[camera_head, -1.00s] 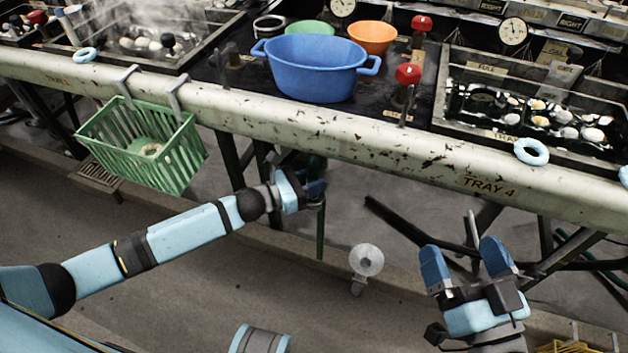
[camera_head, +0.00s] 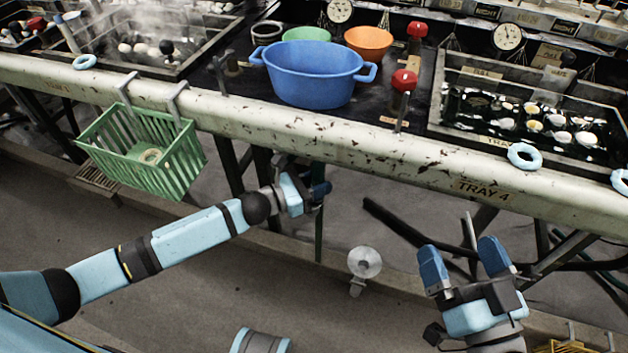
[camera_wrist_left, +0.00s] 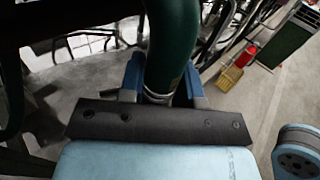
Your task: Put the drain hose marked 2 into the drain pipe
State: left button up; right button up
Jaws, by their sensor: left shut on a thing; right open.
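A dark green hose (camera_wrist_left: 172,40) passes between the blue fingers of my left gripper (camera_wrist_left: 163,88) in the left wrist view, and the gripper is shut on it. In the head view my left gripper (camera_head: 316,190) is below the front rail, and a thin green length (camera_head: 319,230) hangs under it. No number on the hose is readable. A pale, round, funnel-like piece (camera_head: 365,262) stands low near the floor, right of and below the left gripper; I cannot tell whether it is the drain pipe's mouth. My right gripper (camera_head: 461,258) is open and empty at lower right.
The worn pale rail (camera_head: 300,128) runs along the bench front, with a green basket (camera_head: 120,160) hooked on it. A blue pot (camera_head: 312,75) stands above. Dark bars (camera_head: 400,225) and table legs cross the space under the bench. Floor in front is mostly clear.

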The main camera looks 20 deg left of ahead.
pick_arm(q)
jog(key=shift+d, duration=2.45)
notch_tip(320, 180, down, 5)
jog(key=b, duration=0.4)
jog(key=shift+s, duration=0.15)
jog(key=shift+f, duration=0.1)
jog(key=shift+s, duration=0.15)
jog(key=s, duration=0.9)
jog(key=shift+s+a, duration=0.15)
jog(key=shift+s, duration=0.1)
